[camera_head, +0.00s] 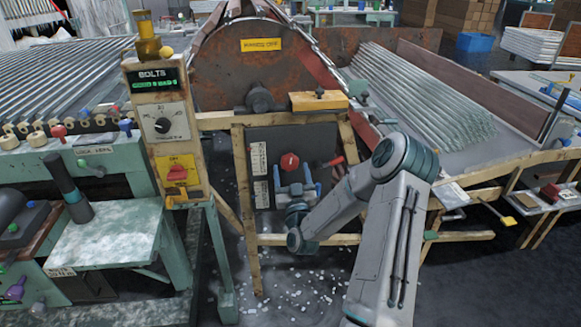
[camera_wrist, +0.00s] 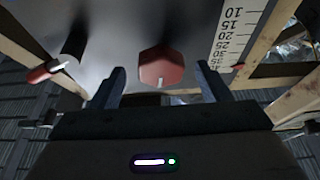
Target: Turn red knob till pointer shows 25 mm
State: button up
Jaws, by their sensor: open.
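The red knob (camera_head: 289,161) is on the dark panel (camera_head: 318,142) under the drum. In the wrist view the gripper (camera_wrist: 163,86) has one finger on each side of the knob, with a gap on both sides. A white scale (camera_wrist: 233,32) with black numbers stands right of the knob. A small red pointer (camera_wrist: 239,67) is at its lower end, past the 25; the exact reading is unclear.
A red-tipped lever (camera_head: 333,162) sticks out right of the knob; it also shows at left in the wrist view (camera_wrist: 45,71). Wooden posts (camera_head: 243,190) frame the panel. A control box (camera_head: 162,122) stands to the left.

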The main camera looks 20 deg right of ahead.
jog(key=shift+x, duration=0.95)
jog(key=c, duration=1)
jog(key=shift+o, duration=0.2)
